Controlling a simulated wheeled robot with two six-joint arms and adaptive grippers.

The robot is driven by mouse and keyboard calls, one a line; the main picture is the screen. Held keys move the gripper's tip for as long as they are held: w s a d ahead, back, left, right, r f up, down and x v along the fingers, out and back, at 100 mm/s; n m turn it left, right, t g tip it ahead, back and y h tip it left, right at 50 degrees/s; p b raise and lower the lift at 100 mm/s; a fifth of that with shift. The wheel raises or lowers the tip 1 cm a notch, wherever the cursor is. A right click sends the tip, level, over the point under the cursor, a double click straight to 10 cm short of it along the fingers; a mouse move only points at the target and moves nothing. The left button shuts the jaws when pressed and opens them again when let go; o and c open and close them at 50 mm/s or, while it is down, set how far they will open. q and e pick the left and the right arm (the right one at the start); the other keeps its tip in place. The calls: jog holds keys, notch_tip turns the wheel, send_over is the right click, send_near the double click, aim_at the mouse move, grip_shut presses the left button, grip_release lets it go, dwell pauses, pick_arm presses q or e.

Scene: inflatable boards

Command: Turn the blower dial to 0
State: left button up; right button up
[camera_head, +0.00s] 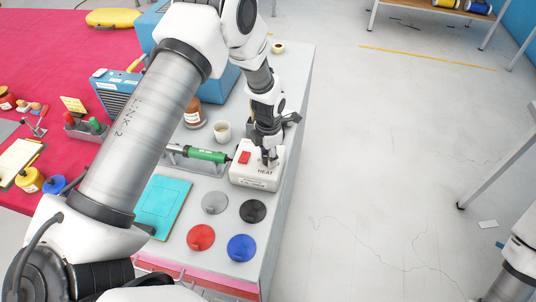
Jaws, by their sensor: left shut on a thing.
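A white control box (254,178) with a red switch (244,157) and the word HEAT on its top sits near the right edge of the grey bench. My left gripper (268,158) reaches down onto the top of this box, beside the red switch. It is shut on a small dial there, which its fingers mostly hide. The dial's pointer and scale marks cannot be read. Only a piece of my right arm shows at the lower right; its gripper is out of view.
A green-handled tool (203,155) lies in a holder just left of the box. A white cup (222,131) and a brown jar (194,114) stand behind it. Grey, black (253,211), red (201,237) and blue (242,248) discs lie in front, beside a teal sheet (163,207).

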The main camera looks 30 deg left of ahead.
pick_arm(q)
jog(key=shift+n, duration=0.3)
jog(key=o, duration=1.2)
jog(key=shift+c, duration=0.2)
jog(key=shift+r, duration=0.1)
notch_tip(320, 180, up, 12)
